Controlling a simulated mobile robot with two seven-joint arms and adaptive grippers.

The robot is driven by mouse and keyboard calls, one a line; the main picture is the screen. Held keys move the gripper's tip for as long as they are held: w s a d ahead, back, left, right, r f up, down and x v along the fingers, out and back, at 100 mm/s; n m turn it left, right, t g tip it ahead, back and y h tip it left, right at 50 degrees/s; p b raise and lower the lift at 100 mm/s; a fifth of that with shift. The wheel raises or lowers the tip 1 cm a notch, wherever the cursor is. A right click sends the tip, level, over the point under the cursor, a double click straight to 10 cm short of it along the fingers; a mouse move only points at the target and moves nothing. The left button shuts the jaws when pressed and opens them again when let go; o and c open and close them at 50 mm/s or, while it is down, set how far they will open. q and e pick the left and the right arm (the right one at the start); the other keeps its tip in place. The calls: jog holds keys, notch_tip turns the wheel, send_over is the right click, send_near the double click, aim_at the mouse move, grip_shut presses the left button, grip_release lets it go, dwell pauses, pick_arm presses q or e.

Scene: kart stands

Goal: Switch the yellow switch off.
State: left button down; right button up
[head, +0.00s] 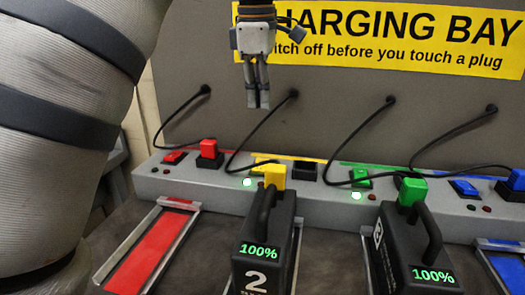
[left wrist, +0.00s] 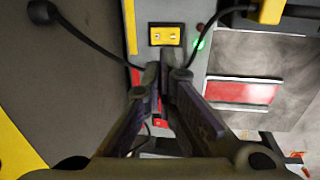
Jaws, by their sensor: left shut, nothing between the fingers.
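In the left wrist view the yellow switch (left wrist: 165,35) shows whole, just beyond my fingertips. A green lamp (head: 247,183) beside it is lit. My left gripper (head: 258,101) points down, shut and empty. It hangs above the console, apart from the yellow switch. In the left wrist view my left gripper (left wrist: 166,75) shows its fingers together. My right gripper is not in view.
A red switch (head: 174,157), a green switch (head: 361,178) and a blue switch (head: 465,189) share the console. Black battery 2 (head: 262,235) stands in front, reading 100%. Black cables hang from the back panel. The red slot (head: 152,250) is empty.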

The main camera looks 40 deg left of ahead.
aim_at(262, 162)
pick_arm(q)
jog(key=f, duration=0.4)
jog(key=w+f, duration=0.1)
jog(key=f, duration=0.8)
jog(key=shift+w+a, duration=0.2)
jog(key=shift+a, duration=0.15)
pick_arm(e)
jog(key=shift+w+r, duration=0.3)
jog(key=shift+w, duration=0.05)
